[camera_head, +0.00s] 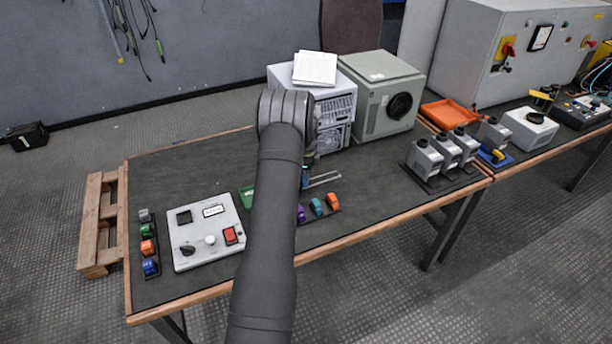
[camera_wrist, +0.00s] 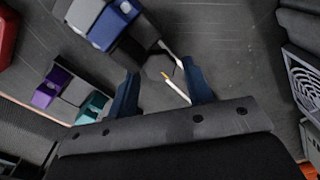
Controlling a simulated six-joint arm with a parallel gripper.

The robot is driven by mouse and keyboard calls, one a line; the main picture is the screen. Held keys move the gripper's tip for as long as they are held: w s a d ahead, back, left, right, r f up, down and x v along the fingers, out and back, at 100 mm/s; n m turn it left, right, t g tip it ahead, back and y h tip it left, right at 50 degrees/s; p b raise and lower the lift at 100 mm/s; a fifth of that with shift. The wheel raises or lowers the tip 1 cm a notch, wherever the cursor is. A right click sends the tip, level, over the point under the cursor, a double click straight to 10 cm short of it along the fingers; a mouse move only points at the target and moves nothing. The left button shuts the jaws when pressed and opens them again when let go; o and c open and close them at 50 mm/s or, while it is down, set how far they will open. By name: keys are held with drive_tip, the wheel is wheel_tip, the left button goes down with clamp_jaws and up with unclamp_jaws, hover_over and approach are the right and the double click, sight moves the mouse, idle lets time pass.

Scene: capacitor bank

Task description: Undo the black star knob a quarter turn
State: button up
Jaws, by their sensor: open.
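A white control panel (camera_head: 222,251) lies on the left part of the table. A small black knob (camera_head: 187,250) sits at its lower left; its shape is too small to make out as a star. A larger round black part (camera_head: 400,106) is on the front of the grey-green cabinet (camera_head: 372,82); I cannot tell which is the star knob. My gripper (camera_head: 307,178) is over the middle of the table, partly hidden by my arm and apart from both. In the wrist view, its blue fingers (camera_wrist: 162,90) are spread and empty, with neither black part visible between them.
Coloured blocks stand left of the panel (camera_head: 148,248) and in a row right of my arm (camera_head: 317,207). A vented grey case (camera_head: 334,107) stands behind my gripper. Grey units (camera_head: 424,158) stand farther right. The table between is mostly clear.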

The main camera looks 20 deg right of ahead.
drive_tip(key=c, duration=0.9)
drive_tip(key=shift+o, duration=0.2)
drive_tip(key=shift+n, duration=1.4)
drive_tip(key=shift+w+n, duration=0.1)
drive_tip(key=shift+n, duration=1.3)
drive_tip(key=shift+w+n, duration=0.1)
drive_tip(key=shift+n, duration=1.3)
